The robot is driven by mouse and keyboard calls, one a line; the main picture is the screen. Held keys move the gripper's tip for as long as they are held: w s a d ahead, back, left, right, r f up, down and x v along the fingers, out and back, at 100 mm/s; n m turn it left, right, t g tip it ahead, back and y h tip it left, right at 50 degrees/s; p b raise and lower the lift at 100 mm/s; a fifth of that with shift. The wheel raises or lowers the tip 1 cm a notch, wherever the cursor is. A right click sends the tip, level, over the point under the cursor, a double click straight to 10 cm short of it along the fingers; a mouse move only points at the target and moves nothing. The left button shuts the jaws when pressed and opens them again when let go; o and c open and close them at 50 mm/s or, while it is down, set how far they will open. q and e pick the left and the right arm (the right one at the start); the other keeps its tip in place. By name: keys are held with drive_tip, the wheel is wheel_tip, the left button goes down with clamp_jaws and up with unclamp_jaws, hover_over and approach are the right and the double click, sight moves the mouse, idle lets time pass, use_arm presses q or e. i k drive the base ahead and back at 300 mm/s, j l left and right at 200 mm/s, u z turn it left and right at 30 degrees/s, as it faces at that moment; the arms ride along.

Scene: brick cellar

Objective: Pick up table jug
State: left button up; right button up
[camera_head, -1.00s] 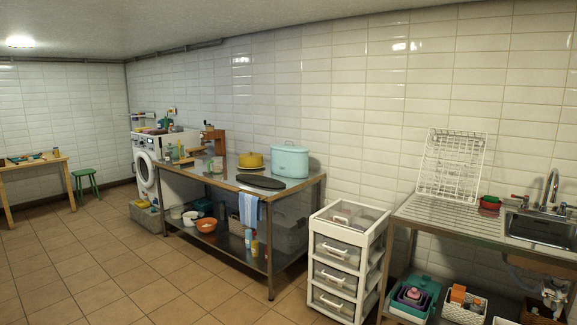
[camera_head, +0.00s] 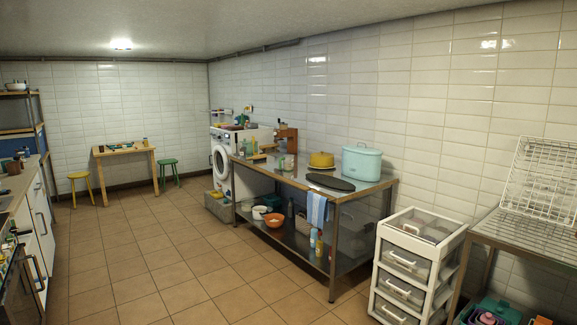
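I cannot make out a table jug for certain in the head view. A steel table (camera_head: 350,201) stands along the right wall. Near its far end are several small containers and bottles (camera_head: 253,147), too small to tell apart; a jug may be among them. A wooden table (camera_head: 103,152) by the back wall also holds small items that I cannot name. Neither of my grippers is in view.
The steel table also bears a yellow pot (camera_head: 321,160), a light-blue lidded pot (camera_head: 361,163) and a dark oval board (camera_head: 330,183). A white drawer unit (camera_head: 405,265) stands at right, cabinets (camera_head: 46,225) at left. The tiled floor (camera_head: 160,250) between is clear.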

sight(287, 160)
drive_tip(key=i, duration=1.5)
drive_tip(key=j+u, duration=0.05)
